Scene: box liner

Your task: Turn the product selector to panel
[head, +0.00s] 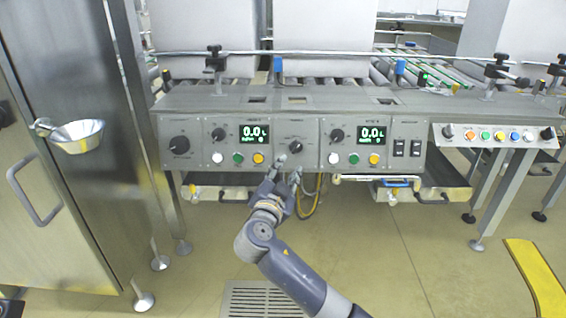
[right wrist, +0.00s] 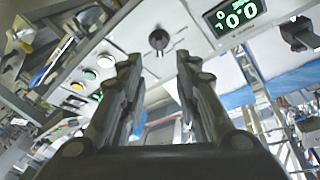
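A grey control panel (head: 233,118) runs across the middle of the head view. A small dark rotary knob (head: 295,146) sits on its middle section, between the two green displays; its label is too small to read, so I cannot confirm it is the product selector. My right gripper (head: 286,169) is open just below and in front of this knob. In the right wrist view, the open fingers (right wrist: 158,60) stand apart, with a dark knob (right wrist: 158,40) beyond and between their tips. Nothing is between the fingers. My left gripper is not in view.
Other dark knobs (head: 180,144) and (head: 337,135) and coloured buttons (head: 238,158) are close by on the panel. Black switches (head: 399,148) are to the right. A steel cabinet (head: 70,130) stands at left; the floor in front is open.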

